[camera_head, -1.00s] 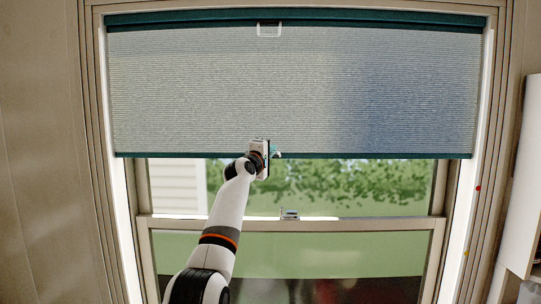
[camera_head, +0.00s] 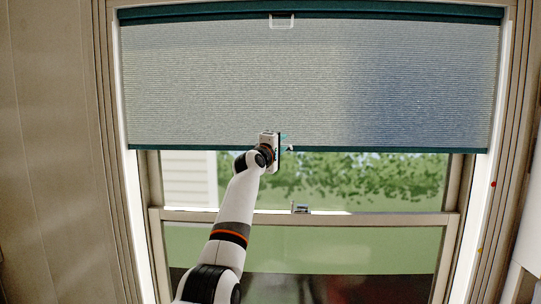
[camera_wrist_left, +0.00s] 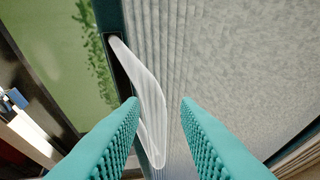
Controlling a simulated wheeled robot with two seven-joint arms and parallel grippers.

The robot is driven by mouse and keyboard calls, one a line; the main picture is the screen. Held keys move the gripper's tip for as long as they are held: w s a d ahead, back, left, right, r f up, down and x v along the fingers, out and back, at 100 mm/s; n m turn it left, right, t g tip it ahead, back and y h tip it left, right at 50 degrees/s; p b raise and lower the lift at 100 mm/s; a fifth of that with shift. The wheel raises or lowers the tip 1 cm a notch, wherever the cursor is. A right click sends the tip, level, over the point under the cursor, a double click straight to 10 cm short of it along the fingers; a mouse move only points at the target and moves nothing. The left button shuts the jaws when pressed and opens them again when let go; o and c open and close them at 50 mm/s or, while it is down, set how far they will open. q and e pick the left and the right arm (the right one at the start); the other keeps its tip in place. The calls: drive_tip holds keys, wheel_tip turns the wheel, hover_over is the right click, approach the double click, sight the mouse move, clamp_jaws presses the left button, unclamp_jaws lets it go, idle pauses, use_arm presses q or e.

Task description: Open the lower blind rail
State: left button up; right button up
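The blind's lower rail (camera_head: 400,151) is a thin dark teal bar along the bottom of the grey pleated blind (camera_head: 210,80), which covers the upper part of the window. In the left wrist view the rail (camera_wrist_left: 153,145) runs down left of centre, with a white loop handle (camera_wrist_left: 151,95) on it. My left gripper (camera_head: 288,143) is at the rail's middle in the head view. Its teal fingers (camera_wrist_left: 160,101) are apart, with part of the handle showing in the gap, close to the left finger. I cannot tell whether they touch. My right gripper is not in view.
The upper rail (camera_head: 350,13) with its own white handle (camera_head: 282,20) is at the top of the window. A sash lock (camera_head: 300,208) sits on the window's crossbar (camera_head: 390,219) below. Window frame sides stand left and right.

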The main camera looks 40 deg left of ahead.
use_arm(q)
drive_tip(key=s+d+f+b, duration=0.1)
drive_tip(key=s+b, duration=0.5)
drive_tip(key=s, duration=0.5)
drive_tip(key=shift+d+f, duration=0.3)
drive_tip(key=shift+f, duration=0.05)
